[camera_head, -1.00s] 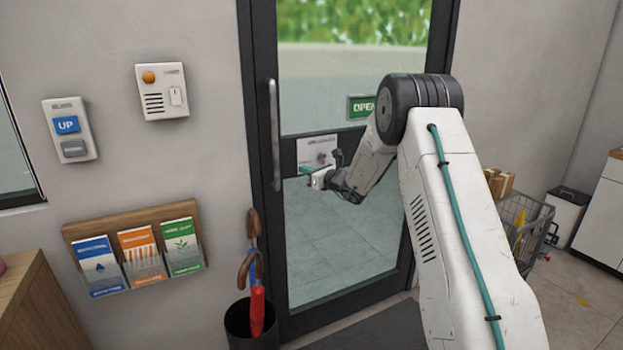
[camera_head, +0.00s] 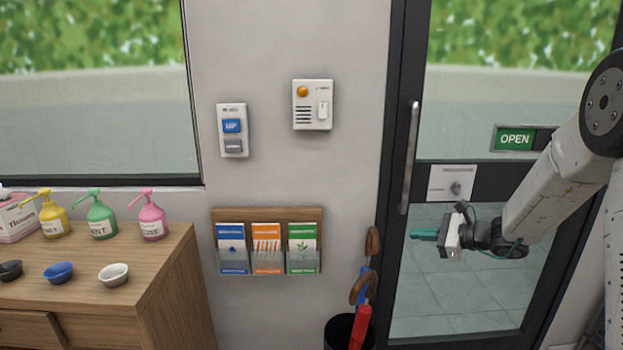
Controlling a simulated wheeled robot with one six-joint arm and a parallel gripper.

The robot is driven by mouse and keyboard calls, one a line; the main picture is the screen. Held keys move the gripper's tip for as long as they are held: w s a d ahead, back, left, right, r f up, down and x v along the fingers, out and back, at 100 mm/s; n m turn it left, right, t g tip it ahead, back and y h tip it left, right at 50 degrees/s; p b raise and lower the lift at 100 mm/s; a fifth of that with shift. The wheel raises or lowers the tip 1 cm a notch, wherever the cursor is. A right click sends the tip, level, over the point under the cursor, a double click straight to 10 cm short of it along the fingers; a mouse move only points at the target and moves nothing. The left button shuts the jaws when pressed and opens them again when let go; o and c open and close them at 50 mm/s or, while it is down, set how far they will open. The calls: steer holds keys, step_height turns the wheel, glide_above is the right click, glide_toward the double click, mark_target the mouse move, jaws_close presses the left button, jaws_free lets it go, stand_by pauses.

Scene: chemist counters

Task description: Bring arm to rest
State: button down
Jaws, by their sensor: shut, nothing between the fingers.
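My gripper (camera_head: 424,234) is at the right of the head view, in front of the glass door (camera_head: 460,290). Its teal fingers point left and look shut, with nothing between them. My white arm reaches in from the right edge, with the forearm sloping down to the left toward the gripper. The gripper shows apart from the door handle (camera_head: 409,158), the umbrellas and the wall. The upper part of the arm is cut off by the picture's edge.
An umbrella stand (camera_head: 340,335) with umbrellas (camera_head: 361,322) stands below left of the gripper. A leaflet rack (camera_head: 266,213), an UP switch panel (camera_head: 233,130) and an intercom (camera_head: 313,105) are on the wall. A wooden counter (camera_head: 165,255) at left holds pump bottles (camera_head: 101,215) and bowls (camera_head: 58,273).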

steer(key=s+a+r+n+g+h, duration=0.1)
steer(key=s+a+r+n+g, duration=0.2)
steer(key=s, duration=0.4)
steer(key=s+a+n+g+h, duration=0.1)
steer(key=s+a+n+g, duration=0.2)
steer(key=s, duration=0.4)
steer(key=s+a+r+n+g, duration=0.2)
steer(key=s+n, duration=0.3)
steer(key=s, duration=0.2)
steer(key=s+d+r+n+h, duration=0.2)
steer(key=s+r+n+h, duration=0.1)
steer(key=s, duration=0.8)
steer(key=s+d+r+n+h, duration=0.2)
steer(key=s+n+h, duration=0.4)
steer(key=s, duration=0.6)
steer(key=shift+d+r+n+h, duration=0.3)
steer(key=shift+d+r+n, duration=0.1)
steer(key=shift+n, duration=0.2)
